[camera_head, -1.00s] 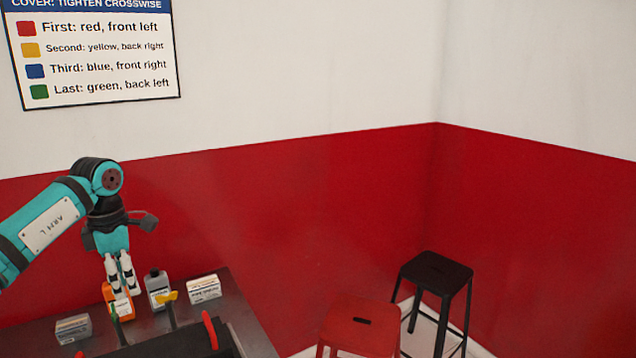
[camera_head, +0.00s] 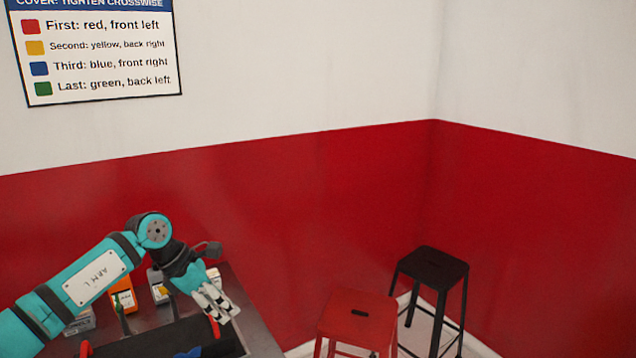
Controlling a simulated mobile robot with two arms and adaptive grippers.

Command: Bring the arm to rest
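My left arm comes in from the lower left, over the dark bench. My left gripper (camera_head: 226,310) hangs at its end, pointing down and to the right, above the right part of the bench. Its pale fingers lie close together with nothing visible between them; whether they are fully closed is unclear. The gripper partly covers a red upright piece (camera_head: 214,327) on the bench. My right arm and gripper are not in view.
A red stool (camera_head: 358,320) and a black stool (camera_head: 432,270) stand right. A sign (camera_head: 100,55) hangs on the wall.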

